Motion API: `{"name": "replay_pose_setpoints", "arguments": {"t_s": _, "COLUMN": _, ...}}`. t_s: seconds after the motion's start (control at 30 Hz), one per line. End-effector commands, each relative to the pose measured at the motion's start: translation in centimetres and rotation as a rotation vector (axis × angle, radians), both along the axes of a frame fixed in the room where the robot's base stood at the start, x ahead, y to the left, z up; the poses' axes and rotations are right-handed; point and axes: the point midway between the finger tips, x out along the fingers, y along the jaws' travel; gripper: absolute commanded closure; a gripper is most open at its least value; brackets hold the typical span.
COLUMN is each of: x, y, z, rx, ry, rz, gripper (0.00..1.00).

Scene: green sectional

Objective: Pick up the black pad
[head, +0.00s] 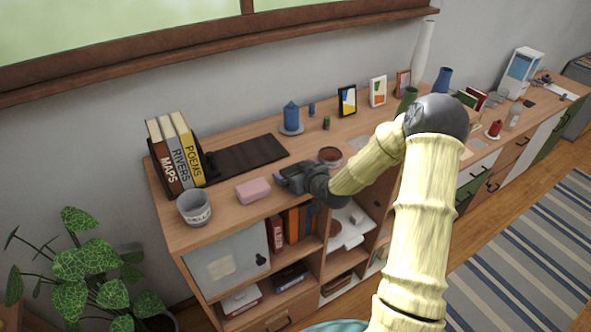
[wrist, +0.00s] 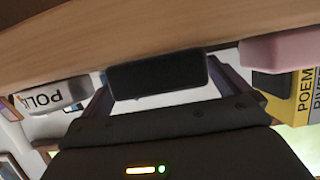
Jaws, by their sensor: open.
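The black pad (wrist: 157,75) is a small dark block with rounded corners at the edge of the wooden top in the wrist view. It lies between the two fingers of my gripper (wrist: 165,88), which are open on either side of it. I cannot tell whether either finger touches it. In the head view my gripper (head: 284,178) is low over the front of the cabinet top, just right of the pink block (head: 253,190). There the pad cannot be clearly told apart from the dark gripper.
The wooden cabinet top (head: 225,217) holds a lettered pot (head: 195,208), upright books (head: 175,150), a dark mat (head: 245,156) and a brown-filled bowl (head: 330,157). In the wrist view, the pink block (wrist: 280,50) is right of the pad and a lettered white container (wrist: 50,97) left.

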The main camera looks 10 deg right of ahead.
Motion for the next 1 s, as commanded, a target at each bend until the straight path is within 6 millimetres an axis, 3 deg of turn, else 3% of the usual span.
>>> {"name": "replay_pose_setpoints", "arguments": {"t_s": 0.2, "x": 1.6, "y": 0.6, "z": -0.5, "rx": 0.001, "ry": -0.001, "rz": 0.001, "gripper": 0.00}}
{"name": "replay_pose_setpoints", "arguments": {"t_s": 0.73, "x": 1.7, "y": 0.5, "z": -0.7, "rx": 0.000, "ry": -0.001, "rz": 0.000, "gripper": 0.00}}
{"name": "replay_pose_setpoints", "arguments": {"t_s": 0.93, "x": 1.7, "y": 0.6, "z": -0.6, "rx": 0.000, "ry": -0.001, "rz": 0.000, "gripper": 0.37}}
{"name": "replay_pose_setpoints", "arguments": {"t_s": 1.0, "x": 1.7, "y": 0.5, "z": -0.6, "rx": 0.001, "ry": -0.002, "rz": 0.000, "gripper": 0.40}}
